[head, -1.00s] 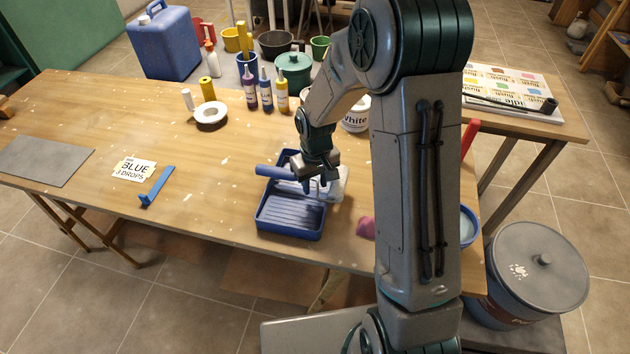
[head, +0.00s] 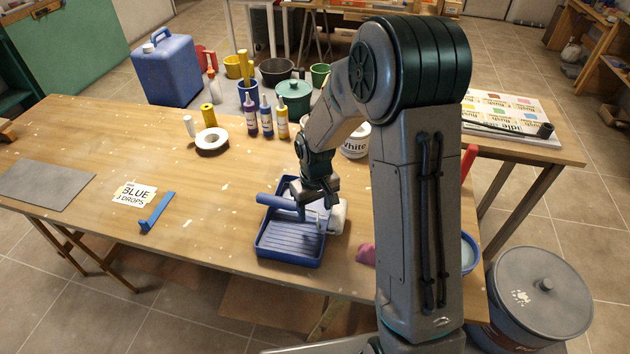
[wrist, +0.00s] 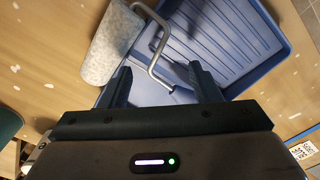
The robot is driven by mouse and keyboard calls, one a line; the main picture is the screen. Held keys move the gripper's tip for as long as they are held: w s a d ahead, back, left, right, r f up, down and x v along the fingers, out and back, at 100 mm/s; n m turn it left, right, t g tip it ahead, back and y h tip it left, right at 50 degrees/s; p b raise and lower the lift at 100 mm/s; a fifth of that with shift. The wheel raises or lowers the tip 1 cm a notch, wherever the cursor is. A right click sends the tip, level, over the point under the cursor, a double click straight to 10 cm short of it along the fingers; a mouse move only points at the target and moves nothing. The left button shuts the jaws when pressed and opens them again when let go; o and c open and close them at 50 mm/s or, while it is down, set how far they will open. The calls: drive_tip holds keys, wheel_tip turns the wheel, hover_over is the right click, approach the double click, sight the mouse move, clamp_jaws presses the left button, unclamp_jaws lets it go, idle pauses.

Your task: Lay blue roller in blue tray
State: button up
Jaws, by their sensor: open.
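The blue tray (head: 291,250) lies on the wooden table, its ribbed slope toward the front; it also shows in the wrist view (wrist: 225,45). The blue roller has a blue handle (head: 277,202) reaching over the tray's left rim and a pale grey sleeve (head: 339,216) at the tray's right side. In the wrist view the sleeve (wrist: 110,45) overlaps the tray's edge, and its bent wire runs over the tray. My gripper (head: 314,203) is over the tray's back part. Its fingers (wrist: 158,82) are apart, with the wire's end showing between them. The handle is hidden in the wrist view.
A pink cloth (head: 365,253) lies right of the tray. A blue scraper (head: 157,212) and a "BLUE 3 DROPS" card (head: 134,194) lie to the left. Bottles (head: 266,115), a tape roll (head: 212,141) and a white tub (head: 355,140) stand behind.

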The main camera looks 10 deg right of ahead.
wheel_tip(320, 180, up, 11)
drive_tip(key=b, duration=0.1)
drive_tip(key=s+d+r+m+t, duration=0.1)
drive_tip(key=s+d+r+m, duration=0.1)
drive_tip(key=s, duration=0.8)
drive_tip(key=s+d+r+m+t, duration=0.2)
drive_tip(key=s+d+r, duration=0.2)
drive_tip(key=s+r, duration=0.3)
drive_tip(key=s, duration=0.2)
drive_tip(key=shift+s+t, duration=0.3)
drive_tip(key=shift+s, duration=0.05)
drive_tip(key=shift+d, duration=0.1)
